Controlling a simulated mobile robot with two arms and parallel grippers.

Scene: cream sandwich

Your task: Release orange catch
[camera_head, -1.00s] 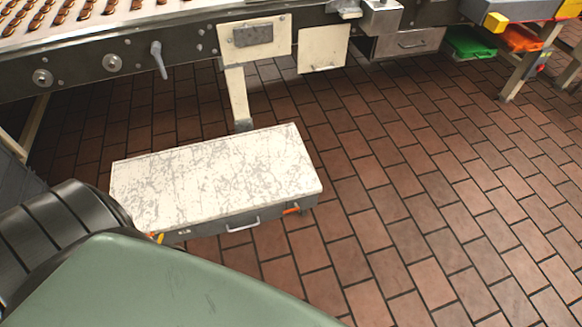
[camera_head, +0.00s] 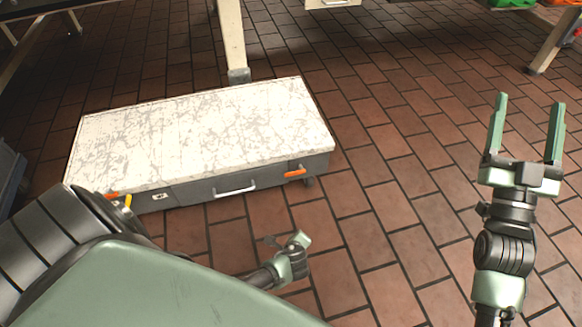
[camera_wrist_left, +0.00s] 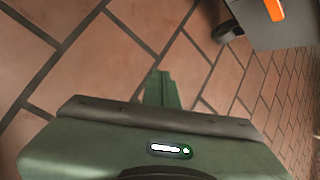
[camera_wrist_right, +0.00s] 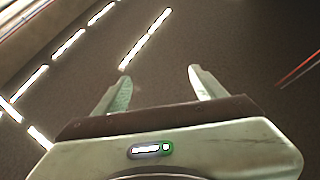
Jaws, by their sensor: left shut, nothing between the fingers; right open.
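A low grey case (camera_head: 230,195) with a scuffed white top (camera_head: 200,135) stands on the floor. An orange catch (camera_head: 294,173) is at the right of its front face, and another orange catch (camera_head: 111,195) is at the left, partly behind my arm. My left gripper (camera_head: 302,240) is low in front of the case, below the right catch and apart from it. In the left wrist view it is shut and empty (camera_wrist_left: 160,76), with the orange catch (camera_wrist_left: 275,9) at the top right. My right gripper (camera_head: 528,101) is open and empty, raised at the right.
A silver handle (camera_head: 235,189) is on the case front between the catches. A pale table leg (camera_head: 232,40) stands behind the case. Green and orange trays (camera_head: 512,3) show at the top right. The brick floor (camera_head: 400,160) right of the case is clear.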

